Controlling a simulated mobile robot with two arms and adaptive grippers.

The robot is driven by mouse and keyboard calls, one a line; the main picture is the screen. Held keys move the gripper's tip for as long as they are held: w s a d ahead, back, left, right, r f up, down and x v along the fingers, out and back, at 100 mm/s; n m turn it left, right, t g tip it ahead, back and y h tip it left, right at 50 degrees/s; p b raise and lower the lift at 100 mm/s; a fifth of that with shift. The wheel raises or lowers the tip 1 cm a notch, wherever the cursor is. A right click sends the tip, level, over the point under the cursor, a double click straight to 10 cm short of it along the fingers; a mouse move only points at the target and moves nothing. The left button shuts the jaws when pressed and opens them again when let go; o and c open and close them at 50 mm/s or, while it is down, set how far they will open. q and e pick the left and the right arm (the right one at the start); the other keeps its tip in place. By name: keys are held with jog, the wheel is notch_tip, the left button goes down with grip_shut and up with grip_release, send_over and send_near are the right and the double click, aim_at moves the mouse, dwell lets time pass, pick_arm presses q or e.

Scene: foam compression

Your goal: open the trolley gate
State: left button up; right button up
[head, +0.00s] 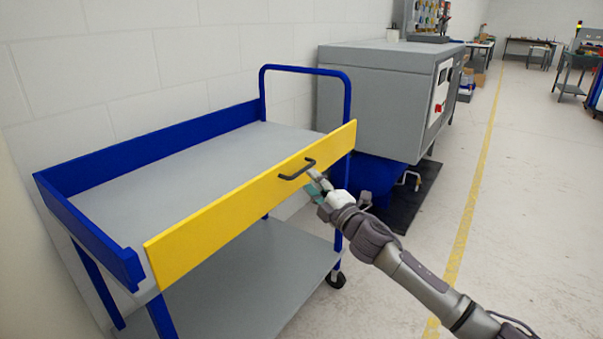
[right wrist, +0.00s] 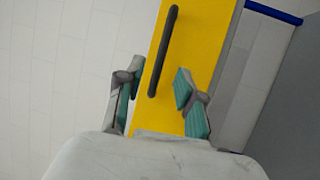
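The trolley gate (head: 230,212) is a long yellow panel along the front of the blue and grey trolley. It stands upright, level with the trolley's upper shelf (head: 190,165). A dark handle (head: 297,170) sits on the gate's outer face, right of its middle. My right gripper (head: 318,186) is just in front of and below the handle. In the right wrist view my right gripper (right wrist: 158,90) is open, its teal-padded fingers spread apart, with the yellow gate (right wrist: 205,55) and the handle (right wrist: 164,50) beyond them. Nothing is held. My left gripper is not in view.
The trolley's upper shelf is empty. A large grey machine (head: 380,95) stands behind the trolley on the right, over a dark mat (head: 408,205). A white wall (head: 120,60) runs behind the trolley. The floor (head: 530,220) on the right is clear, with a yellow line.

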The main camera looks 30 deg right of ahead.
aim_at(302, 170)
jog(key=w, duration=0.3)
jog(key=w+r, duration=0.1)
jog(key=w, duration=0.1)
jog(key=shift+w, duration=0.3)
grip_shut()
